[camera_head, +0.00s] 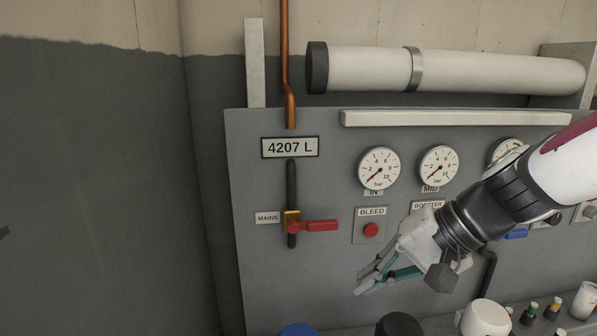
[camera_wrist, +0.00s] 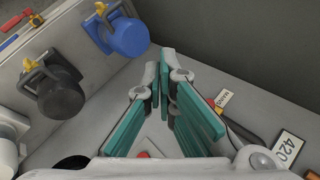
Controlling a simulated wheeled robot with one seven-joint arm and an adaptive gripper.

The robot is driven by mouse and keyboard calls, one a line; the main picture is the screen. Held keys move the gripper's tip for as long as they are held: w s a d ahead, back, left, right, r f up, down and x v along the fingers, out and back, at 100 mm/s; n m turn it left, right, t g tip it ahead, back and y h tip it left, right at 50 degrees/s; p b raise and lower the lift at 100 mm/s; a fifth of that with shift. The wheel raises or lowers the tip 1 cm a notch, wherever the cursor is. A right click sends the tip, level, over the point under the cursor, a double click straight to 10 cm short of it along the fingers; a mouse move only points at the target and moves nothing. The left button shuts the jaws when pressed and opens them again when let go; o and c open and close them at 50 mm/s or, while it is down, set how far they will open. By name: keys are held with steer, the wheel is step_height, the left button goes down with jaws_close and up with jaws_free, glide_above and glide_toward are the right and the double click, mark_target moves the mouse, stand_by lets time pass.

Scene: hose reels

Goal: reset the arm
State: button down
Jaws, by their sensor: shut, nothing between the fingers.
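My gripper (camera_head: 364,284) is in front of the grey panel in the head view, below the red BLEED button (camera_head: 371,230). It points down and to the left. In the wrist view its teal-padded fingers (camera_wrist: 163,62) meet at their tips, and nothing shows between them. My arm reaches in from the right edge of the head view and covers part of the panel.
The panel (camera_head: 250,180) carries pressure gauges (camera_head: 379,168), a red-handled MAINS valve (camera_head: 314,226) and a 4207 L plate (camera_head: 290,147). Blue (camera_wrist: 128,37) and black (camera_wrist: 60,95) round items show in the wrist view. Small bottles (camera_head: 529,313) and a white container (camera_head: 486,318) stand low right.

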steer(key=s+d+r+n+t+h, duration=0.2)
steer(key=s+d+r+n+h, duration=0.2)
steer(key=s+d+h, duration=0.3)
steer(key=s, duration=0.4)
steer(key=shift+s+d+r, duration=0.25)
steer(key=shift+s+d, duration=0.1)
steer(key=shift+a, duration=0.1)
